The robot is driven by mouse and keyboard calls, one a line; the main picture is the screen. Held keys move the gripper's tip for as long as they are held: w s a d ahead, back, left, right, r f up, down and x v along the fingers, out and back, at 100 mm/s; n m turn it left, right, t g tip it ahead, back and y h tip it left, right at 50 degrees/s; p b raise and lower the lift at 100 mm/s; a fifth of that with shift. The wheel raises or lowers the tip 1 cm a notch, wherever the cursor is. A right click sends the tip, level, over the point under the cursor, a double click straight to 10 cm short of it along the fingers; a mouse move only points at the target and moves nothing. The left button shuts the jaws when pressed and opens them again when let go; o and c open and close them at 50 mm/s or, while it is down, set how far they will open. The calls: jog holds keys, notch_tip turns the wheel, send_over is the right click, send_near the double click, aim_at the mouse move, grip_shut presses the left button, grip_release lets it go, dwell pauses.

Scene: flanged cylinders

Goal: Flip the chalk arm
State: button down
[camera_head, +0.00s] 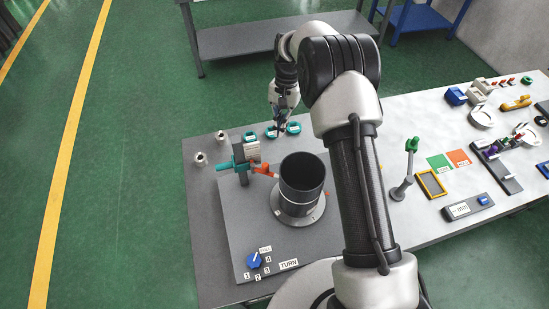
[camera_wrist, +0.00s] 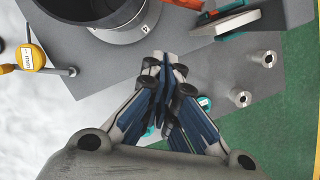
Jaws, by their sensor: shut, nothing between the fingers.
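The pale, chalk-coloured block (camera_head: 250,149) sits on a teal upright (camera_head: 240,171) at the back left of the grey plate. An orange handle (camera_head: 265,169) sticks out beside it. In the wrist view the pale piece (camera_wrist: 242,22) is at the top, with orange and teal parts next to it. I take it for the chalk arm, but cannot be sure. My gripper (camera_head: 282,127) is shut and empty, behind and to the right of it. In the wrist view my gripper (camera_wrist: 166,68) points up, its tips apart from the pale piece.
A dark open cylinder (camera_head: 302,180) on a round flange stands right of the upright. Two small metal flanged cylinders (camera_head: 210,148) stand at the left edge. Teal rings (camera_head: 271,131) lie near my gripper. A blue knob (camera_head: 255,260) is in front. A yellow knob (camera_wrist: 30,57) shows in the wrist view.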

aim_at(266, 170)
jog(key=shift+f, duration=0.1)
jog(key=s+a+f+p, duration=0.1)
jog(key=s+a+f, duration=0.1)
jog(key=s+f, duration=0.3)
jog(key=x, duration=0.4)
jog(key=shift+f, duration=0.4)
jog(key=shift+a, duration=0.1)
jog(key=s+m, duration=0.2)
jog(key=m, duration=0.1)
jog(key=shift+y, duration=0.3)
